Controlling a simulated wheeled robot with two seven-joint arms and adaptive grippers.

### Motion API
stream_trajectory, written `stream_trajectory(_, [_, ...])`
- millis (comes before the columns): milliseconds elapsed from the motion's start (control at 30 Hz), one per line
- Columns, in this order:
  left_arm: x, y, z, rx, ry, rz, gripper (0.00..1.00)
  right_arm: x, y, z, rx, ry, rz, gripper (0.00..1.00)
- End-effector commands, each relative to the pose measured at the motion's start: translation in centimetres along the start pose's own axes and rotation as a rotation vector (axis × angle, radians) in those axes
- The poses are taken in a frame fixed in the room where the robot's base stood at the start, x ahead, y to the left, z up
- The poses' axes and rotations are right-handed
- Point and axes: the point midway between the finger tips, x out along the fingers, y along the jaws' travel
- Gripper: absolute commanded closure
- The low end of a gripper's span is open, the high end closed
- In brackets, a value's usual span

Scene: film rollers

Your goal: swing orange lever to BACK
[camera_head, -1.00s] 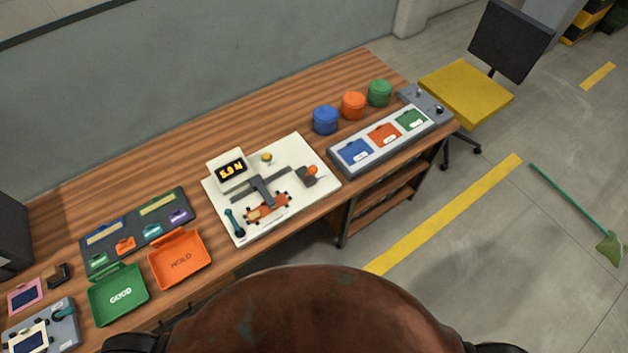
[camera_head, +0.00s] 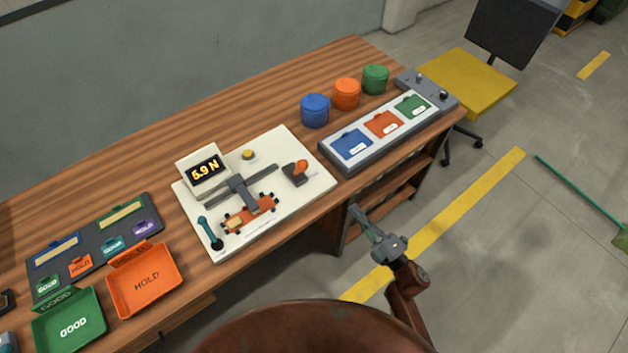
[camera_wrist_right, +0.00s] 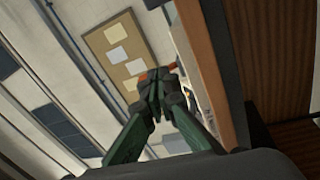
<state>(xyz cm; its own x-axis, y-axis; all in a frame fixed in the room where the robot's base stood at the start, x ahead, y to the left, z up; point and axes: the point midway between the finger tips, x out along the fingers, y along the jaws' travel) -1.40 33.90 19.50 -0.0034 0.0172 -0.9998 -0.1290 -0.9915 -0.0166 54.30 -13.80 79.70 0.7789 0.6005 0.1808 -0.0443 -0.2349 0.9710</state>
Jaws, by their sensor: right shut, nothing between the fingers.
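The orange lever (camera_head: 301,167) stands on a dark bracket at the right side of the white test board (camera_head: 310,200). No BACK mark can be read near it. My right gripper (camera_head: 354,209) is off the table's front edge, below and to the right of the lever and apart from it. Its fingers are shut and empty, pointing up and left. In the right wrist view the fingertips (camera_wrist_right: 157,88) are together, with a small orange patch behind them that I cannot identify. My left gripper is not in view.
The board also holds a 5.9 N display (camera_head: 204,170), a yellow button (camera_head: 249,155), a grey clamp over an orange part (camera_head: 250,212) and a teal lever (camera_head: 210,233). A panel with coloured slots (camera_head: 335,160) lies to the right. Orange (camera_head: 145,281) and green (camera_head: 70,325) trays lie left.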

Motion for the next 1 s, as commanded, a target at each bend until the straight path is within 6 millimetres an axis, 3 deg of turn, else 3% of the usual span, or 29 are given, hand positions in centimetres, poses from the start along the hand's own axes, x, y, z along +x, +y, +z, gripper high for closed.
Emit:
stream_trajectory(33, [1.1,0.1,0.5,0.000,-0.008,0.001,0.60,0.4,0.9,-1.4,-0.059,0.051,0.030,1.00])
stream_trajectory(100, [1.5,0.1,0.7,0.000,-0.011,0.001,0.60,0.9,2.7,-3.1,-0.125,0.104,0.062,1.00])
stream_trajectory(200, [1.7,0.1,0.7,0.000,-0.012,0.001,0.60,1.1,4.0,-4.4,-0.170,0.141,0.085,1.00])
stream_trajectory(667, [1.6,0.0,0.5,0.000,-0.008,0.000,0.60,1.9,4.4,-4.7,-0.176,0.146,0.090,1.00])
stream_trajectory(1000, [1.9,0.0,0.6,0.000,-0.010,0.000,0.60,8.0,4.9,-5.6,-0.174,0.146,0.092,1.00])
